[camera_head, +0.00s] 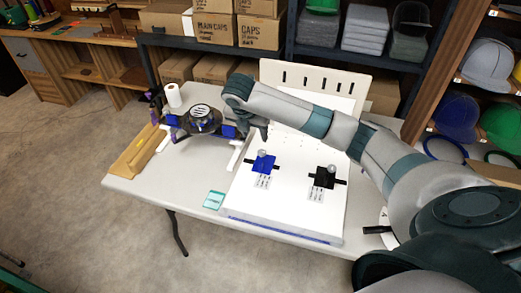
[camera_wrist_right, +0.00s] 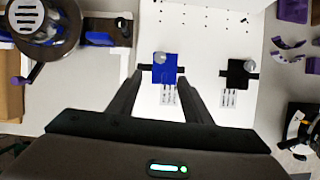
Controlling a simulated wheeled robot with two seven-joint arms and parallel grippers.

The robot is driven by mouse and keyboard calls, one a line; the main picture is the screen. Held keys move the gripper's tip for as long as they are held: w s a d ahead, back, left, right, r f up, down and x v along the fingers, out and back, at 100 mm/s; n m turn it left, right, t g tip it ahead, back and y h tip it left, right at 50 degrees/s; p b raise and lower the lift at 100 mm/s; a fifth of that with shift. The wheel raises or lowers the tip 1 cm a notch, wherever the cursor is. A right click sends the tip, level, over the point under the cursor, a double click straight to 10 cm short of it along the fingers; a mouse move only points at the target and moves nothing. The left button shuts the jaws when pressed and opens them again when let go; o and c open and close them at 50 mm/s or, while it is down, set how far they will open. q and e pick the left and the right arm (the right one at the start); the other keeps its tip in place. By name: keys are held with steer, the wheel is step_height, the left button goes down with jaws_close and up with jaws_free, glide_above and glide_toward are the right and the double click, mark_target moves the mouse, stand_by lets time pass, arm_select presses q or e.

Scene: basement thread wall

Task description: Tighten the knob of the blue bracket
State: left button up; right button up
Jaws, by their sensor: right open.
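The blue bracket (camera_head: 264,164) lies on the white board (camera_head: 290,212) on the table, with a light grey round knob (camera_head: 262,154) at its far edge. My right gripper (camera_head: 259,133) hangs behind the bracket in the head view. It also shows in the wrist view (camera_wrist_right: 159,77), open, with its two fingers apart on either side of the bracket and nothing held. Whether it touches the bracket cannot be told. My left gripper is not in view.
A black bracket (camera_head: 324,179) with its own grey knob stands right of the blue one. A white pegboard (camera_head: 310,88) rises at the back. A spool machine (camera_head: 203,118) and a tan box (camera_head: 138,150) stand left. A teal card (camera_head: 214,200) lies near the front edge.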

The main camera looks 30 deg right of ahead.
mark_target(261, 152)
steer(key=p+x, duration=0.1)
steer(key=x, duration=1.4)
steer(key=shift+p, duration=0.4)
steer(key=c, duration=1.1)
